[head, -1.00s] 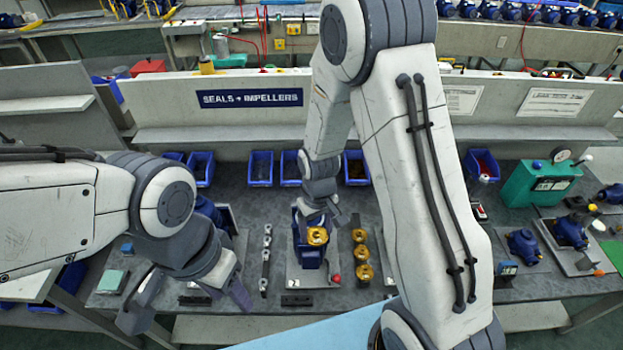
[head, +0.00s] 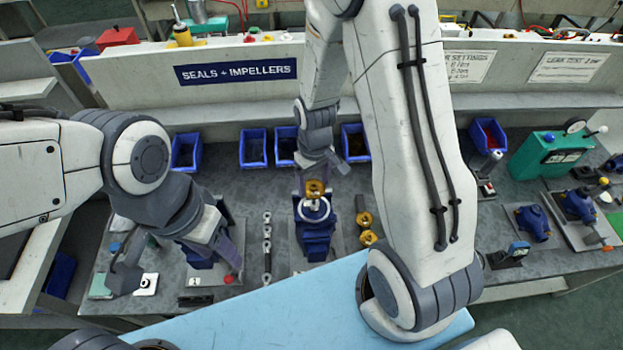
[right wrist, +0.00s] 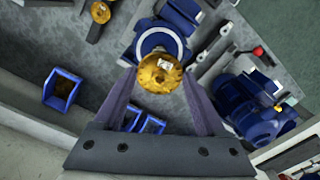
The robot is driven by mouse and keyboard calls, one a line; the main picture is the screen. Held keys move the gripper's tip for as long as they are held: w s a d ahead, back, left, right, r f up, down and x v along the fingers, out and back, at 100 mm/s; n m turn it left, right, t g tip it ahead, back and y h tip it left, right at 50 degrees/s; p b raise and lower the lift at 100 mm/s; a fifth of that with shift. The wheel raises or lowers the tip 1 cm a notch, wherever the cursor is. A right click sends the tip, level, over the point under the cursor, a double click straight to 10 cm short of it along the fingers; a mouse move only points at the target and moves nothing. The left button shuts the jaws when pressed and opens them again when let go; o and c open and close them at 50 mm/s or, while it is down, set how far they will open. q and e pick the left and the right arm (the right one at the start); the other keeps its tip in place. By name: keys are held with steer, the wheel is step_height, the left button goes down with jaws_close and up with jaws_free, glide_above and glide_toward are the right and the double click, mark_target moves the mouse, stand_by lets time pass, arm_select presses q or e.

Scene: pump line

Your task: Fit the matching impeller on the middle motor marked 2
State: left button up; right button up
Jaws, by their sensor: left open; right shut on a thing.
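My right gripper (head: 315,183) is shut on a gold impeller (head: 315,189), at the middle blue motor (head: 316,240). In the head view the impeller shows just behind the motor's pale ring (head: 314,211). In the right wrist view the impeller (right wrist: 160,75) sits between the fingertips and overlaps the motor's pale face (right wrist: 157,42); I cannot tell whether they touch. No number on this motor is readable. Two gold impellers (head: 367,238) show on a rack right of it.
A rail of silver parts (head: 267,246) stands between the left and middle stations. Blue bins (head: 253,148) line the back under the shelf. A green tester (head: 550,153) and blue pumps (head: 533,222) stand at right. A light blue panel (head: 290,305) covers the bench's front edge.

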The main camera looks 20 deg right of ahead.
mark_target(314, 203)
step_height(314, 203, down, 4)
steer(key=b, duration=0.3)
steer(key=shift+f, duration=0.25)
steer(key=shift+f+b, duration=0.6)
steer(key=shift+b, duration=0.05)
steer(key=shift+s, duration=0.1)
steer(key=shift+f, duration=0.2)
stand_by(0.8)
steer(key=o, duration=1.3)
steer(key=shift+r, duration=0.1)
